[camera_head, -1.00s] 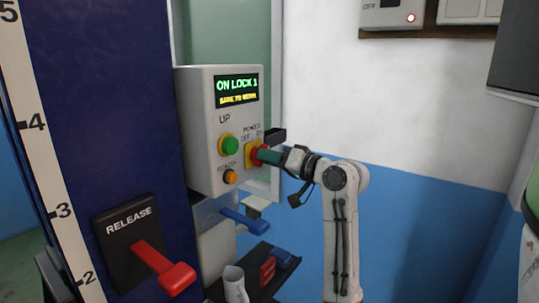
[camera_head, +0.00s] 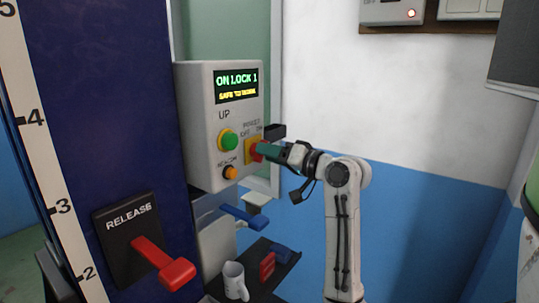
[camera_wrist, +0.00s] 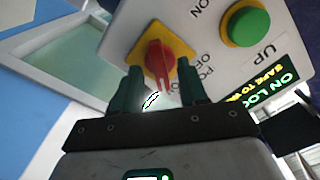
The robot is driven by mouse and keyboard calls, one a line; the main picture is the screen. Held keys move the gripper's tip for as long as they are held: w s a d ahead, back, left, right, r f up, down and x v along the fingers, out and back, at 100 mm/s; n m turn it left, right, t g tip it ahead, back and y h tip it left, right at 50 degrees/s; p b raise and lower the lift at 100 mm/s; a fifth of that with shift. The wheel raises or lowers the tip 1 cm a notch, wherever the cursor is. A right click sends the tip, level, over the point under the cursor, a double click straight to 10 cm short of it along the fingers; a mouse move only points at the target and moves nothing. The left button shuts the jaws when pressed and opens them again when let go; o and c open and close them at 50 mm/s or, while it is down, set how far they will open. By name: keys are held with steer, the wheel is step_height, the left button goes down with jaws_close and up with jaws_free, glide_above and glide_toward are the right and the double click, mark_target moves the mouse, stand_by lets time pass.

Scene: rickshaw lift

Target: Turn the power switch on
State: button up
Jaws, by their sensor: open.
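The power switch (camera_wrist: 159,62) is a red rotary knob on a yellow square plate, on the front of a light grey control box (camera_head: 198,110). In the head view the switch (camera_head: 256,150) is partly covered by my gripper (camera_head: 264,150). In the wrist view my gripper (camera_wrist: 166,88) is open, with one green finger on each side of the knob. The fingertips are close to the plate; contact with the knob cannot be told. The knob's pointer faces down in the wrist view, toward the OFF lettering. The display (camera_head: 237,86) reads "ON LOCK 1" and "SAFE TO WORK".
A green UP button (camera_head: 229,140) and an orange button (camera_head: 231,172) sit left of the switch. A red release lever (camera_head: 165,262) is on the blue column at left. Below, a shelf holds a white mug (camera_head: 235,281).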

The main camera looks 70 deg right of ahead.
steer(key=b+v, duration=0.2)
steer(key=v, duration=0.8)
steer(key=shift+s, duration=0.15)
steer(key=w+a+f+n+g+y, duration=0.1)
steer(key=w+a+f+g+y, duration=0.15)
steer(key=a+f, duration=0.6)
steer(key=w+a+f+n+g+y, duration=0.1)
steer(key=w+a+f+n+g, duration=0.3)
steer(key=f, duration=0.7)
steer(key=w+a+f+m+g+y, duration=0.1)
steer(key=w+a+f+g, duration=0.1)
steer(key=a+f, duration=0.65)
steer(key=s+a+f+n+g, duration=0.6)
steer(key=s+a+f+g, duration=0.2)
steer(key=s+a+f, duration=0.4)
step_height(320, 180, down, 5)
steer(key=s, duration=0.2)
steer(key=shift+s+r+h, duration=0.15)
steer(key=shift+s+h, duration=0.1)
steer(key=shift+h, duration=0.1)
